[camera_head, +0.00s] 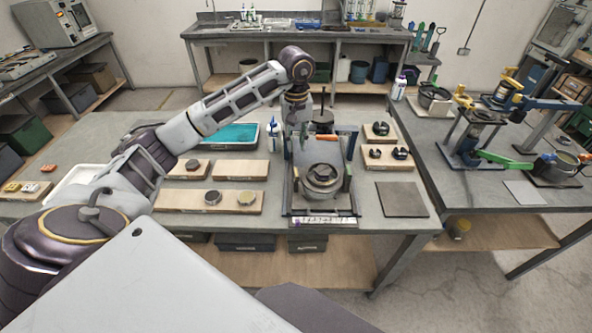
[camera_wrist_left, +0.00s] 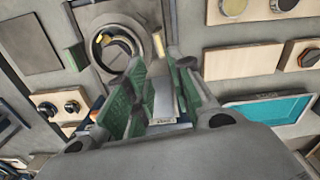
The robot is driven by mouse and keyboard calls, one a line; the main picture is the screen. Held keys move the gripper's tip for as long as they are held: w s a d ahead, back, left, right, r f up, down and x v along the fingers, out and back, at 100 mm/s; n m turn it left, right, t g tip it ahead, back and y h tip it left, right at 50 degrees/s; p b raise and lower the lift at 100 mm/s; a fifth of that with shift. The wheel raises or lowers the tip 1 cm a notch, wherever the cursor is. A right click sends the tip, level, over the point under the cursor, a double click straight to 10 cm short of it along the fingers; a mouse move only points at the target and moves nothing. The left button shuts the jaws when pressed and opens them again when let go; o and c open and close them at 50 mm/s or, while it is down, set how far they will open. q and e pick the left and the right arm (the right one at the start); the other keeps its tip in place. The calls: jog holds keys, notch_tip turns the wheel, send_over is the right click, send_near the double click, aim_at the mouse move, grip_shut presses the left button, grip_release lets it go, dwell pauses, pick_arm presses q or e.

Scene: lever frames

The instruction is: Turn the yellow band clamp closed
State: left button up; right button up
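A round metal vessel (camera_head: 321,182) with a dark top sits in a grey frame on the middle table; it also shows in the left wrist view (camera_wrist_left: 112,50). A small yellow piece (camera_wrist_left: 122,42) lies across its ring, and a pale yellow upright piece (camera_wrist_left: 158,44) stands beside it. I cannot tell which is the band clamp's handle. My left gripper (camera_head: 303,150) is above and behind the vessel. Its green-padded fingers (camera_wrist_left: 160,98) are apart, with a grey labelled part visible between them, apparently beyond. My right gripper is not in view.
Wooden boards with round knobs (camera_head: 212,197) lie left of the frame, and another knob board (camera_head: 388,155) lies right. A teal tray (camera_head: 231,136) and a white-and-blue bottle (camera_head: 273,133) stand behind. A dark mat (camera_head: 402,199) lies at front right. The right table holds other lever fixtures (camera_head: 478,135).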

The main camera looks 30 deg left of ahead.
aim_at(296, 171)
pick_arm(q)
jog(key=shift+f+p, duration=1.2)
jog(key=shift+f, duration=5.35)
jog(key=shift+c, duration=0.5)
grip_shut()
